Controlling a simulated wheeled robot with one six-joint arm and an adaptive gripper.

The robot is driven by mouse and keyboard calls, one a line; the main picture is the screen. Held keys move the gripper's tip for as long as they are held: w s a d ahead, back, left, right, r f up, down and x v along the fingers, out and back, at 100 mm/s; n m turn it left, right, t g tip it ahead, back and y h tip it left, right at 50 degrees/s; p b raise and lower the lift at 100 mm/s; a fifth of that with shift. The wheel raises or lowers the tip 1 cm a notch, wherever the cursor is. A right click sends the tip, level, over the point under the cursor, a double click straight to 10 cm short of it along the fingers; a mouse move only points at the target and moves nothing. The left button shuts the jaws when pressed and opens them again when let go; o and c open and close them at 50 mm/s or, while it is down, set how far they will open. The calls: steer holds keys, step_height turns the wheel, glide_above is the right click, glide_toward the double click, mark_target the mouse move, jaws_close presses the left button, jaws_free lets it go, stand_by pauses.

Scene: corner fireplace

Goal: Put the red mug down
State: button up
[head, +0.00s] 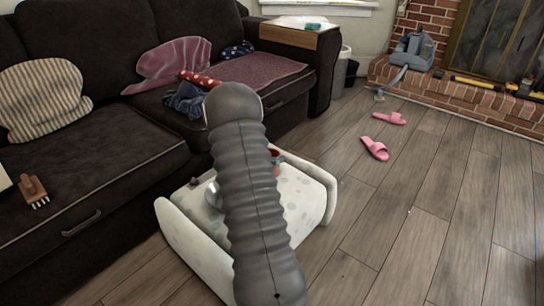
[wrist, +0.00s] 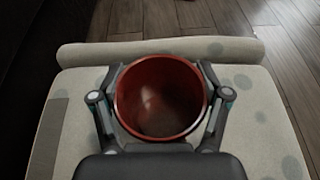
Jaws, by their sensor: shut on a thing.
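The red mug (wrist: 150,103) sits between the two fingers of my gripper (wrist: 161,75) in the wrist view. I look down into its open top; it appears empty and roughly upright. The fingers are shut on its sides. Below it is a pale, grey-spotted padded piece (wrist: 265,125) with a raised rolled edge; I cannot tell whether the mug touches it. In the head view my arm hides most of the gripper and mug, and only a small red patch of the mug (head: 273,153) shows above the spotted piece (head: 300,195).
A dark sofa (head: 90,190) with cushions, cloths and a brown brush (head: 33,192) stands to the left. Pink slippers (head: 375,148) lie on the wooden floor. A brick hearth (head: 460,95) holding tools is at the back right. Floor at the right is clear.

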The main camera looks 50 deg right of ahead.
steer(key=shift+f, duration=0.15)
steer(key=o, duration=1.4)
steer(key=shift+r, duration=0.2)
